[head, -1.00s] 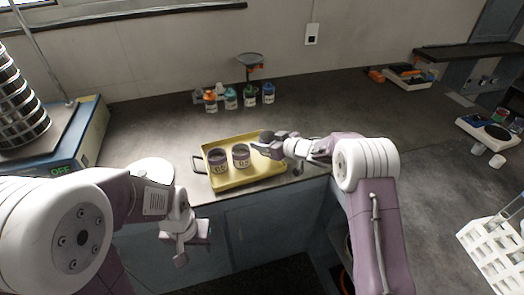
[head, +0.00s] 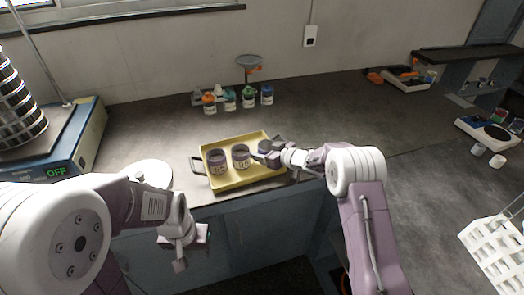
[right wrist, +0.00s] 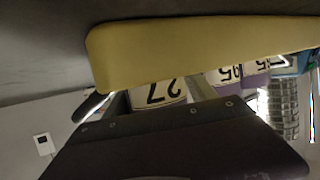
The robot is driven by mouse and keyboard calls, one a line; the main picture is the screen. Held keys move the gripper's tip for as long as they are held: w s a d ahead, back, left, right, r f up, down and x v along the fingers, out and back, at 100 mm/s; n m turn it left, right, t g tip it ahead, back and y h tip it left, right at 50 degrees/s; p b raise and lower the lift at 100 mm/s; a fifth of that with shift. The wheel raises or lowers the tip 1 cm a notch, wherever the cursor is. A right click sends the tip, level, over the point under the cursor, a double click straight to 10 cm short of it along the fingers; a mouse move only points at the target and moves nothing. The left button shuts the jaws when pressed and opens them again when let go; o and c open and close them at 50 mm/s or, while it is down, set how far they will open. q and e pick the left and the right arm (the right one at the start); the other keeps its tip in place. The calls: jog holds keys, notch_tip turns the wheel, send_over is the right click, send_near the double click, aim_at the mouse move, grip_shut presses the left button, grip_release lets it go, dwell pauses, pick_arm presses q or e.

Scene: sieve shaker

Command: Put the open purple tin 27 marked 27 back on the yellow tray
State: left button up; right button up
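The yellow tray (head: 232,186) lies on the bench near its front edge, and its edge also shows in the right wrist view (right wrist: 190,58). Two purple tins, one on the left (head: 217,162) and one beside it (head: 240,157), stand in it. My right gripper (head: 268,153) is over the tray's right end, around a tin mostly hidden in the head view. The right wrist view shows the tin marked 27 (right wrist: 158,94) upside down in the picture, between the fingers; the gripper looks shut on it. My left gripper (head: 187,248) hangs empty before the bench; its finger gap is unclear.
Several small coloured bottles (head: 230,99) stand behind the tray. A blue shaker base (head: 75,150) with a sieve stack (head: 18,108) is at left, beside a white round thing (head: 150,174). A white rack (head: 492,250) is at right. The bench behind the tray is mostly clear.

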jog(key=shift+r, duration=0.1)
jog(key=shift+d+r, duration=0.2)
jog(key=p+v, duration=0.1)
jog(key=v, duration=1)
jog(key=shift+s+d+r, duration=0.1)
jog(key=shift+s+d, duration=0.1)
jog(key=shift+s, duration=0.15)
jog(key=d+m+h, duration=0.1)
jog(key=d, duration=0.1)
jog(key=d+m+h, duration=0.1)
jog(key=h, duration=0.1)
jog(key=d+m+h, duration=0.1)
jog(key=d, duration=0.1)
jog(key=shift+s+d+f+t+h, duration=0.35)
jog(key=shift+t+h, duration=0.05)
jog(key=s+d+f+m+g+h, duration=0.2)
jog(key=s+d+h, duration=0.1)
jog(key=s, duration=0.3)
jog(key=s+d+f+m+g+h, duration=0.2)
jog(key=s+d, duration=0.1)
jog(key=s, duration=0.4)
jog(key=s+a+f+m+g, duration=0.1)
jog(key=s+g, duration=0.4)
jog(key=s, duration=1)
jog(key=shift+s+f+m, duration=0.25)
jog(key=shift+f+m, duration=0.05)
jog(key=shift+m, duration=0.3)
